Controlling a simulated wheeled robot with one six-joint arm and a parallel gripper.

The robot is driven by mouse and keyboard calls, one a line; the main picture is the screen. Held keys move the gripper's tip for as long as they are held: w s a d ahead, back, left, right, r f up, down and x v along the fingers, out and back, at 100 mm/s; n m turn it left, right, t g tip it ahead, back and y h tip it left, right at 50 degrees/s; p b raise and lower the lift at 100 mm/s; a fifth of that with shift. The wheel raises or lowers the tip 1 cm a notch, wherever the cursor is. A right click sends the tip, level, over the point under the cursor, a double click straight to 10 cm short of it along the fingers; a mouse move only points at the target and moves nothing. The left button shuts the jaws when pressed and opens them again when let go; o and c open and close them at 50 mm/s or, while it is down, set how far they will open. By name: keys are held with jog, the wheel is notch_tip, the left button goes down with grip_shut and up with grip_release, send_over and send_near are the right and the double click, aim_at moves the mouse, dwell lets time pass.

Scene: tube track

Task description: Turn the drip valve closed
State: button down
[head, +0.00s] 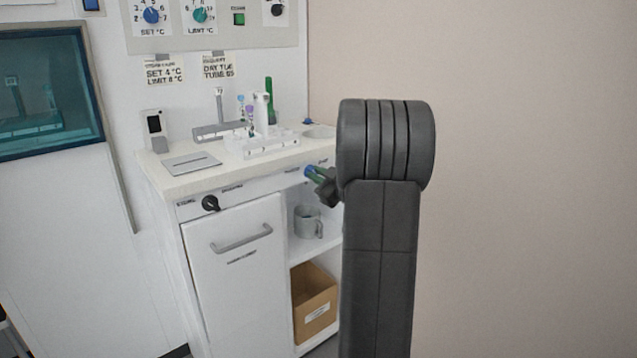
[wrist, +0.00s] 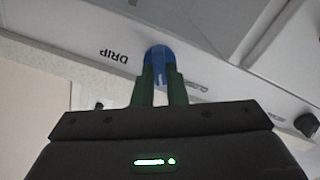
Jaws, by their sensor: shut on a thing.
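The drip valve is a blue knob (wrist: 158,58) on the white front panel, beside the printed word DRIP in the wrist view. My gripper (wrist: 160,78) has its two green fingers shut on the knob, one on each side. In the head view the blue knob (head: 309,171) shows at the right end of the counter's front panel, with my gripper (head: 318,174) at it. My dark arm stands in front and hides the right end of the cabinet. The fingers cover part of the knob, so its exact angle is hard to tell.
A black knob (head: 210,203) sits at the panel's left end, above a cabinet door with a grey handle (head: 241,239). A grey mug (head: 307,222) and a cardboard box (head: 314,303) stand on open shelves below the valve. A white tube rack (head: 262,143) stands on the counter.

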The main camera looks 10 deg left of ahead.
jog(key=shift+n+b, duration=0.65)
jog(key=shift+n, duration=0.45)
jog(key=c, duration=1.5)
grip_release()
jog(key=shift+o, duration=0.2)
jog(key=shift+s, duration=0.1)
jog(key=p+v, duration=0.2)
jog(key=v, duration=1.1)
jog(key=shift+s+d+p, duration=0.2)
jog(key=shift+d+p, duration=0.1)
jog(key=shift+p, duration=0.1)
